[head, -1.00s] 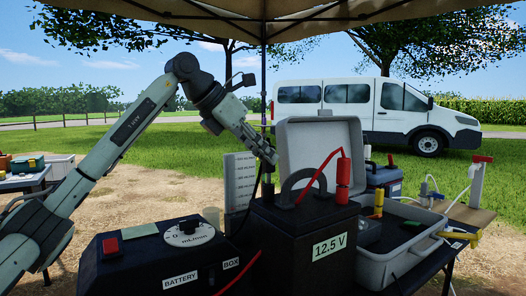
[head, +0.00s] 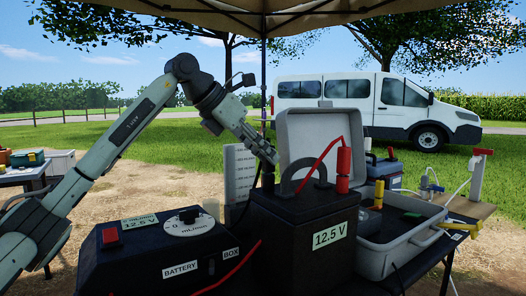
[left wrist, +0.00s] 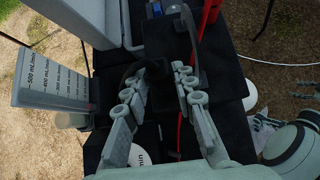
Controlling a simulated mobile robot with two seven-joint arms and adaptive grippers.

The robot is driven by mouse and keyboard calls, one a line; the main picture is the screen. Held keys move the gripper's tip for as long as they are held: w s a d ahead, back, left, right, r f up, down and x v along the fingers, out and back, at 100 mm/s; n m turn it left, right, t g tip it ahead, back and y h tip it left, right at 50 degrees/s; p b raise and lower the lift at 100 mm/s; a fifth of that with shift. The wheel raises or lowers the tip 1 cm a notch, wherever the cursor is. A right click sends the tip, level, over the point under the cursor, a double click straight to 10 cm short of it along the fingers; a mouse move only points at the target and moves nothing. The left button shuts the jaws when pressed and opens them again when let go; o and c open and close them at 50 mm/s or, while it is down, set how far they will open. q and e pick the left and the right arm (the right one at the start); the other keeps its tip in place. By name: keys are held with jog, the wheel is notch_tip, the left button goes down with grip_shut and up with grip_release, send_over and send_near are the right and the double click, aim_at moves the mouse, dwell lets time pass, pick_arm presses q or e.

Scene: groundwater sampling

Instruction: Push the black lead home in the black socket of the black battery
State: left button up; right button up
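The black battery (head: 305,235) is a black box with a 12.5 V label and a carrying handle. My left gripper (head: 270,158) is at its far left side, beyond the handle, pointing down. In the left wrist view my left gripper's fingers (left wrist: 157,72) close around the dark plug end of the black lead (left wrist: 131,72). The lead's cable (head: 248,205) hangs on the left of the battery in the head view. The black socket is hidden, so the plug's depth cannot be told.
A red plug (head: 344,160) with a red lead stands on the battery's right. The black control box (head: 150,255) with a dial is at front left.

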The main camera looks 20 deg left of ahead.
pick_arm(q)
jog(key=shift+o, duration=1.4)
jog(key=shift+r, duration=0.1)
jog(key=v, duration=1.2)
